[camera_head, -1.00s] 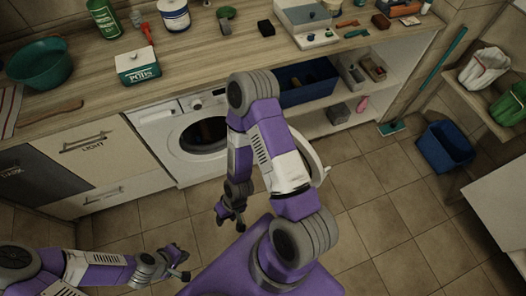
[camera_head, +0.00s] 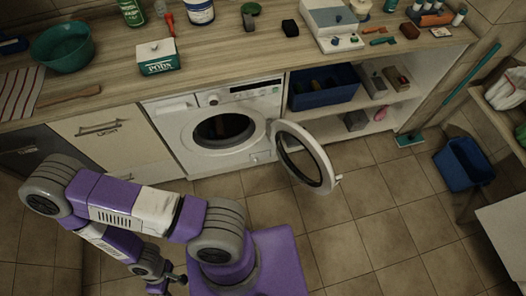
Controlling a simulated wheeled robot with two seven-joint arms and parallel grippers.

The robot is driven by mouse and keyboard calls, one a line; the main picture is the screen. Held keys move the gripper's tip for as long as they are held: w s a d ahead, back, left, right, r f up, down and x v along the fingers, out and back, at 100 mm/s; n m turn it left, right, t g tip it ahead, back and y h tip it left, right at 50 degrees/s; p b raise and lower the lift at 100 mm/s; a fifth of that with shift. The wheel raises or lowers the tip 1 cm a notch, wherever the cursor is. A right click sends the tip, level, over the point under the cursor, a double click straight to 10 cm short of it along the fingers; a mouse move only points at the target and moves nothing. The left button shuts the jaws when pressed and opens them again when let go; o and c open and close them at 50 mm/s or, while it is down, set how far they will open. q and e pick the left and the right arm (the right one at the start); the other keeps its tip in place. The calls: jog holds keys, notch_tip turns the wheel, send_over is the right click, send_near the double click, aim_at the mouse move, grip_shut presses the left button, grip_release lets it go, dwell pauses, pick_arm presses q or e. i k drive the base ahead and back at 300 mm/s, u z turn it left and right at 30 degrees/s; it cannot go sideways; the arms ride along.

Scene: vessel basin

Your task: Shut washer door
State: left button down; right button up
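The washer (camera_head: 177,133) is a white front-loader set under the wooden counter, with its dark round opening uncovered. Its round door (camera_head: 322,182) has a white ring and dark glass. It stands wide open, swung out to the right of the opening over the floor. My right gripper (camera_head: 168,286) is at the bottom left, small and dark, well away from the door. Its fingers look spread, with nothing between them. My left gripper is outside the picture.
A blue bin (camera_head: 325,99) sits on the shelf right of the washer. Another blue bucket (camera_head: 463,164) stands on the floor at the right, near a teal mop (camera_head: 410,139). A wooden cabinet (camera_head: 117,155) is left of the washer. The tiled floor beyond the door is clear.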

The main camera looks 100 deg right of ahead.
aim_at(274, 130)
jog(key=u, duration=0.3)
jog(key=k, duration=2.75)
jog(key=z, duration=1.05)
jog(key=k, duration=0.55)
jog(key=z, duration=0.9)
jog(key=i, duration=0.5)
